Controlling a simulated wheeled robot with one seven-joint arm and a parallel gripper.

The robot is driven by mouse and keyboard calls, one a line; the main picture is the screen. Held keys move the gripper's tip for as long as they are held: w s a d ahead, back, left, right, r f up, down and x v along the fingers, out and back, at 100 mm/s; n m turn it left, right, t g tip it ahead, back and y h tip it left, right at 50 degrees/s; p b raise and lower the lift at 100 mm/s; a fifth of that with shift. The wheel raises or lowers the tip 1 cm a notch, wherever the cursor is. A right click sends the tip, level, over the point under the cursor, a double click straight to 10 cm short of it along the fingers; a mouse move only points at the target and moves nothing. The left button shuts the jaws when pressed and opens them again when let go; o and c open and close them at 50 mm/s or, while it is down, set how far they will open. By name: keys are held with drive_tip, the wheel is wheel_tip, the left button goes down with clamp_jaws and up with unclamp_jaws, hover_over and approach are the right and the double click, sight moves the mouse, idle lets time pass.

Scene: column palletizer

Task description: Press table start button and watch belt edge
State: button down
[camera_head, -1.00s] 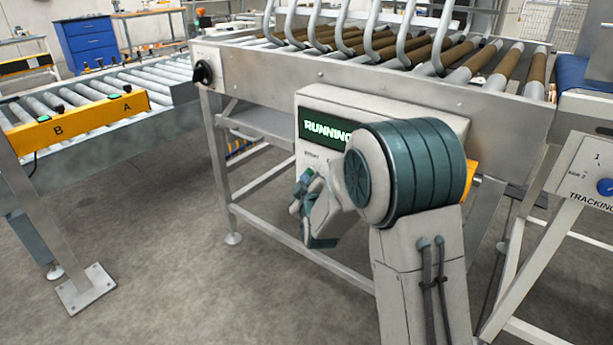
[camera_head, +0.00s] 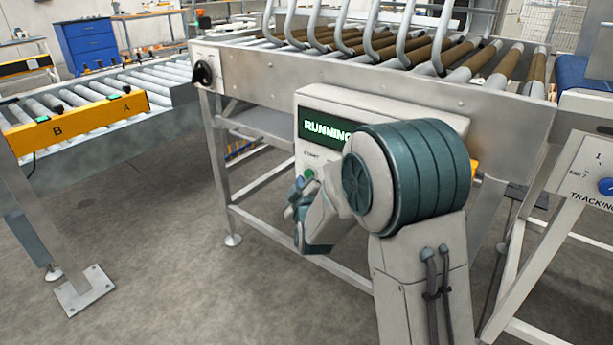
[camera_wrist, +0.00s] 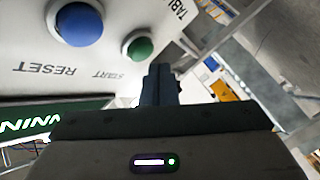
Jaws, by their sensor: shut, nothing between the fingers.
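The control box (camera_head: 308,103) on the roller table has a green-lit display (camera_head: 325,130) that reads RUNNING, partly covered by my arm. The green START button (camera_head: 309,174) shows left of my arm. In the wrist view the green START button (camera_wrist: 140,46) sits beside a larger blue RESET button (camera_wrist: 79,23), and the display (camera_wrist: 55,120) is upside down. My gripper (camera_head: 296,190) is shut and empty, in front of the box and just beside the START button. In the wrist view its fingers (camera_wrist: 159,80) appear apart from the button.
The roller table (camera_head: 400,75) has brown-sleeved rollers and bent grey bars above. A black knob (camera_head: 203,73) is at its left corner. A roller conveyor (camera_head: 110,85) with a yellow A/B plate stands left. A blue belt edge (camera_head: 585,77) and TRACKING panel (camera_head: 585,170) are right.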

drive_tip(key=s+a, duration=0.1)
drive_tip(key=s, duration=0.1)
drive_tip(key=s+a+b, duration=0.1)
drive_tip(key=s+a, duration=0.1)
idle(0.3)
idle(0.4)
drive_tip(key=s+d+r+m+g+p, duration=0.25)
drive_tip(key=s+d+r+p, duration=0.2)
drive_tip(key=r+p, duration=0.35)
drive_tip(key=s+d+r+m+g+p, duration=0.2)
drive_tip(key=s+d+r+g+p, duration=0.25)
drive_tip(key=r+p, duration=0.3)
drive_tip(key=s+d+r+m+g+p, duration=0.2)
drive_tip(key=s+d+r+p, duration=0.1)
drive_tip(key=s, duration=0.4)
drive_tip(key=s+d+r+m+g+h+p, duration=0.1)
drive_tip(key=s+d+r+m+g+p, duration=0.1)
drive_tip(key=s+r+p, duration=0.3)
drive_tip(key=s+d+r+m+g+h+p, duration=0.1)
drive_tip(key=s+d+r+m+g+p, duration=0.2)
drive_tip(key=s, duration=0.7)
wheel_tip(320, 180, up, 2)
drive_tip(key=d+p, duration=0.1)
drive_tip(key=p, duration=0.1)
drive_tip(key=shift+s+d+p, duration=0.2)
drive_tip(key=shift+s+p, duration=0.1)
drive_tip(key=shift+d, duration=0.1)
